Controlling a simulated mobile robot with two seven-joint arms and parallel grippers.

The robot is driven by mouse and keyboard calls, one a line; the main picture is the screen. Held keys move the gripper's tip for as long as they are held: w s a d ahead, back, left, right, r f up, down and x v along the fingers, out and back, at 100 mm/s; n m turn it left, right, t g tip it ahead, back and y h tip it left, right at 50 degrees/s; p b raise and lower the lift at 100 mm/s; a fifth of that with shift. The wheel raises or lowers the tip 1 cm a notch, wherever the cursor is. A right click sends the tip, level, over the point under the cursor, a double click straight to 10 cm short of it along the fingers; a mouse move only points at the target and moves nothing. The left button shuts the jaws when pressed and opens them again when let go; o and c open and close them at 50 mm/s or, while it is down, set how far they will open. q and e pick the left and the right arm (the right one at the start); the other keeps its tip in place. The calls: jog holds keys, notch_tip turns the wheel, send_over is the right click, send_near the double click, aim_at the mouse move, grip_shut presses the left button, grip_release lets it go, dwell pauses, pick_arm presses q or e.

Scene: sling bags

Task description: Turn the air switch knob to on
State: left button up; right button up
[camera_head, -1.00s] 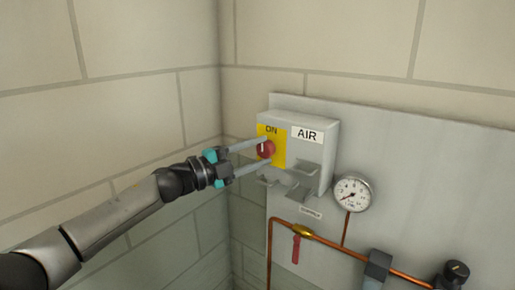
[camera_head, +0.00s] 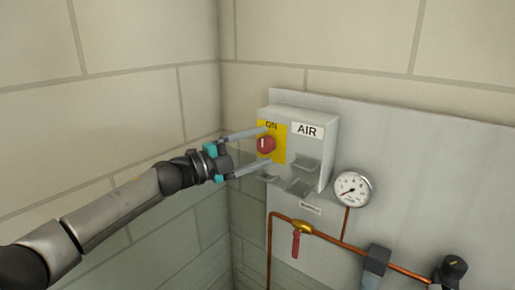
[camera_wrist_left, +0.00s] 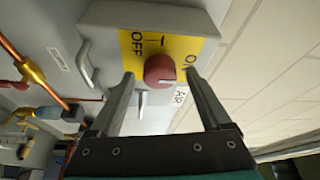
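The red air switch knob (camera_head: 266,144) is on a yellow plate (camera_head: 279,155) on the side of a grey box (camera_head: 312,158) labelled AIR. In the left wrist view, the knob (camera_wrist_left: 158,70) has a pale mark that lies toward the ON label (camera_wrist_left: 190,66); the OFF label (camera_wrist_left: 138,44) is at the plate's other side. My left gripper (camera_head: 266,147) is open, with one finger on each side of the knob. In the left wrist view, gaps show between the knob and both fingers of this gripper (camera_wrist_left: 160,77). My right gripper is not in view.
A pressure gauge (camera_head: 353,189), a copper pipe (camera_head: 343,242), a brass valve with a red lever (camera_head: 295,246) and a black-topped regulator (camera_head: 454,270) are on the grey panel (camera_head: 430,170). Grey brackets (camera_head: 299,187) stick out from the box. A block wall stands close at left.

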pick_arm(q)
jog(key=shift+a, duration=0.1)
jog(key=b+v, duration=0.4)
jog(key=v, duration=1.1)
jog(key=shift+s, duration=0.1)
